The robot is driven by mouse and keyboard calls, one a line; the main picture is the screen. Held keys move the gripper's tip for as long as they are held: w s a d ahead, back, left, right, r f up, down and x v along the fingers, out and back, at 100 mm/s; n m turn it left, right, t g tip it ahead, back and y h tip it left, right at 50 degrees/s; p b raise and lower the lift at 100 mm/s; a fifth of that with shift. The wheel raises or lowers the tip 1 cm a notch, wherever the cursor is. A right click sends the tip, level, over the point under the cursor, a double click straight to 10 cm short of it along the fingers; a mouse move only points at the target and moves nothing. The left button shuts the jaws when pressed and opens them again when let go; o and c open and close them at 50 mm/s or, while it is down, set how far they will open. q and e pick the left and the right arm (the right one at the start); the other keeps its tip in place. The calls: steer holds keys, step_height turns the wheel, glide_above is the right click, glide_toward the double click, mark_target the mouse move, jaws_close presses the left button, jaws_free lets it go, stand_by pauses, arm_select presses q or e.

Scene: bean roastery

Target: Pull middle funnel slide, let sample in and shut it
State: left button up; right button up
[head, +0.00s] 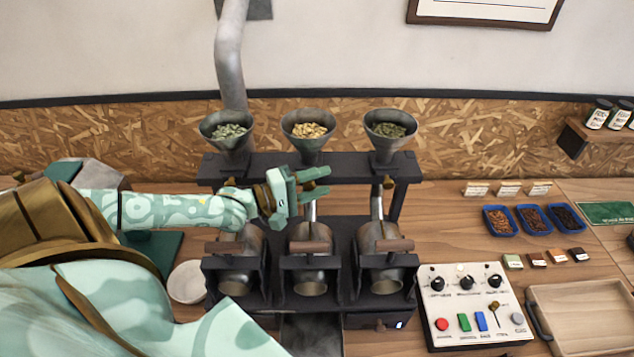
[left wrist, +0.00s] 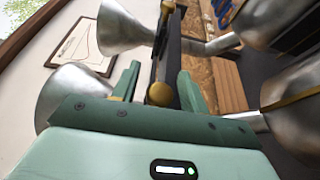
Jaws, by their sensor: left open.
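The middle funnel (head: 309,144) is a grey metal cone holding pale tan beans (head: 309,130). It stands on a dark rack (head: 350,165) between two funnels of greenish beans. My left gripper (head: 328,181) is open just below it, fingers pointing right. In the left wrist view, a round brass knob (left wrist: 159,93) of the middle slide shows between the open fingers (left wrist: 157,85); I cannot tell whether they touch it. In the head view the gripper hides this knob. The middle drum (head: 310,275) with a brown wooden handle lies below. My right gripper is not in view.
The left funnel (head: 230,145) and right funnel (head: 390,145) flank the middle one. A brass knob (head: 389,183) shows under the right funnel. A control panel (head: 470,315), blue bean trays (head: 499,228) and a wooden tray (head: 575,310) are at right. A white bowl (head: 187,283) stands at left.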

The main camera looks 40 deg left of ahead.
arm_select(q)
jaws_close()
steer(key=s+d+p, duration=0.2)
steer(key=p, duration=0.1)
steer(key=shift+s+d, duration=0.1)
steer(key=shift+s, duration=0.2)
jaws_free()
